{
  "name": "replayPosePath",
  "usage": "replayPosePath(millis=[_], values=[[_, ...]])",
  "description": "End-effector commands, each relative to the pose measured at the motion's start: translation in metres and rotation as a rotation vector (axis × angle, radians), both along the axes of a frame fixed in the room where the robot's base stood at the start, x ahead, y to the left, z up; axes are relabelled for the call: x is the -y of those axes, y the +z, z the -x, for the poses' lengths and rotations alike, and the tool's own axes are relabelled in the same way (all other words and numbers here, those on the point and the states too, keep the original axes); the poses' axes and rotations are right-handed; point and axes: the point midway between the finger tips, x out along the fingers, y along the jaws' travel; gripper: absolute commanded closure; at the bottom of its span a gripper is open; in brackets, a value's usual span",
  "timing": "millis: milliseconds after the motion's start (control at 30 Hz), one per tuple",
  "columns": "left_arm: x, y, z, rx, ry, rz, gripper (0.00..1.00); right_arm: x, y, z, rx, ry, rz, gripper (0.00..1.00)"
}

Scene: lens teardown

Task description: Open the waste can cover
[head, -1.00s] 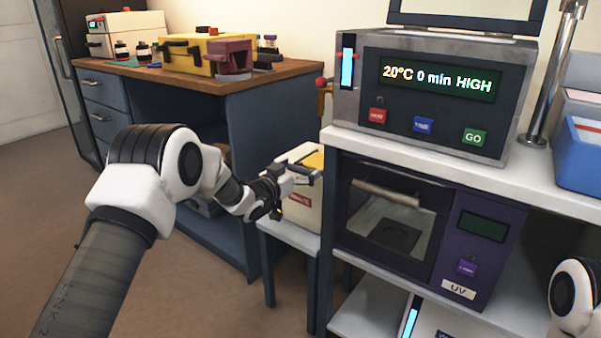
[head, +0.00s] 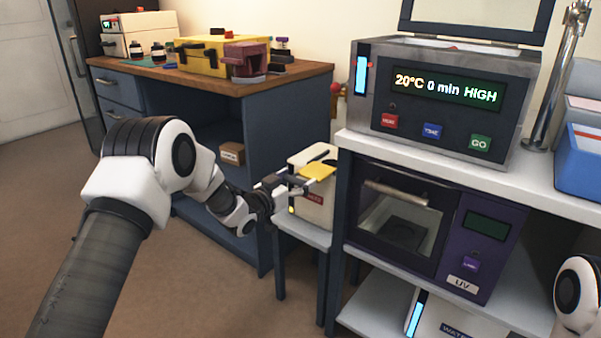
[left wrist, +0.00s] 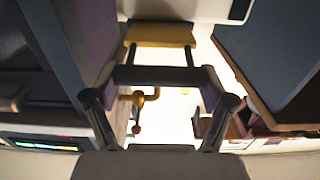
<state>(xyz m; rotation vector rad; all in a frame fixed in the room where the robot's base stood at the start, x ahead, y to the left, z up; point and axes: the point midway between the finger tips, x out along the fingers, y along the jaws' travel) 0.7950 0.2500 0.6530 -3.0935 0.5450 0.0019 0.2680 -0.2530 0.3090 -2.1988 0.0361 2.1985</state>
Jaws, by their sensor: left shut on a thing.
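The fingers hide part of the can's top. My right gripper is out of view.
The stool (head: 304,232) stands between the blue desk (head: 290,130) and the white shelf unit (head: 352,140). The purple UV box (head: 468,235) and the grey heater box (head: 440,125) are close on the right. Open floor lies at the front left.

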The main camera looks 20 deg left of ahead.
Motion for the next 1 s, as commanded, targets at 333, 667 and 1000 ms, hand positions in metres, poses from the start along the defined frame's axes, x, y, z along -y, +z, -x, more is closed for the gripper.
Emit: replayPosePath(millis=[333,667,1000], values=[[0.0,0.0,0.0,0.002,0.001,0.002,0.0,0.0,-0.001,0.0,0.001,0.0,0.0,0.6],[-0.001,0.0,0.002,0.002,0.001,0.002,0.0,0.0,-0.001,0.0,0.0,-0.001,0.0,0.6],[-0.027,0.0,0.069,-0.001,0.004,0.007,0.0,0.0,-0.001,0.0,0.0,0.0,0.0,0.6]])
